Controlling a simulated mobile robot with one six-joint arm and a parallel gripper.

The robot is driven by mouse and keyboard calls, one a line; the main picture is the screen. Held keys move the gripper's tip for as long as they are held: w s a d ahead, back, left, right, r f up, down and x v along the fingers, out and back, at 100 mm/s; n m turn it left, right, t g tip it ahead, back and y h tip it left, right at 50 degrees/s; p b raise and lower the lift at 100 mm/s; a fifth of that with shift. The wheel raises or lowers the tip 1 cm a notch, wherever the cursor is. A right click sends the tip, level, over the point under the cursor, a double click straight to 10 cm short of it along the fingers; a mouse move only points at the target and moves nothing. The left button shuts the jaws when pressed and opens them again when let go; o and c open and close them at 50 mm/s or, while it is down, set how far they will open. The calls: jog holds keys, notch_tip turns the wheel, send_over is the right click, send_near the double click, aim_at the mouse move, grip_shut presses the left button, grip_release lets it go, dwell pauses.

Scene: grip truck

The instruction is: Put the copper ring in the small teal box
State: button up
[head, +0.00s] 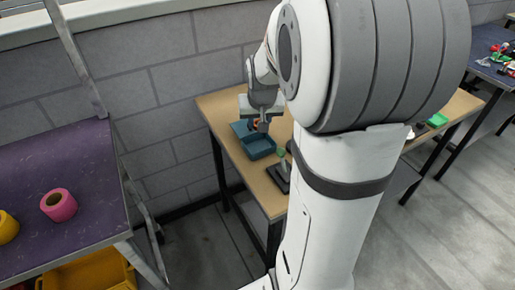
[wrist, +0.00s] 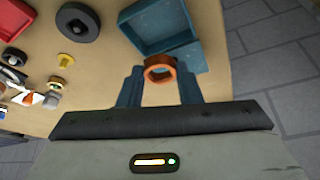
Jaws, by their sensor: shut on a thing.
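My gripper (wrist: 160,80) is shut on the copper ring (wrist: 160,64), an orange-brown ring held between the fingertips in the wrist view. In the head view the gripper (head: 262,126) is at the wooden table's far left part, with a bit of orange showing at its tip. The small teal box (wrist: 198,33) is open and appears empty in the wrist view, just beyond the ring; a flat teal flap lies along its near right side. The box (head: 262,148) also shows in the head view, just below the gripper. The ring's height above the box's flap cannot be told.
On the table (wrist: 95,72) lie a dark round disc (wrist: 77,22), a yellow knob-like piece (wrist: 67,60), a red tray (wrist: 14,22) and small mixed parts. A purple table (head: 60,190) with pink and yellow rolls stands at left. A grey block wall is behind.

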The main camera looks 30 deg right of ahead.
aim_at(259, 147)
jog(key=shift+f+b, duration=0.55)
jog(key=shift+f, duration=3.6)
jog(key=o, duration=0.5)
jog(key=shift+o, duration=0.9)
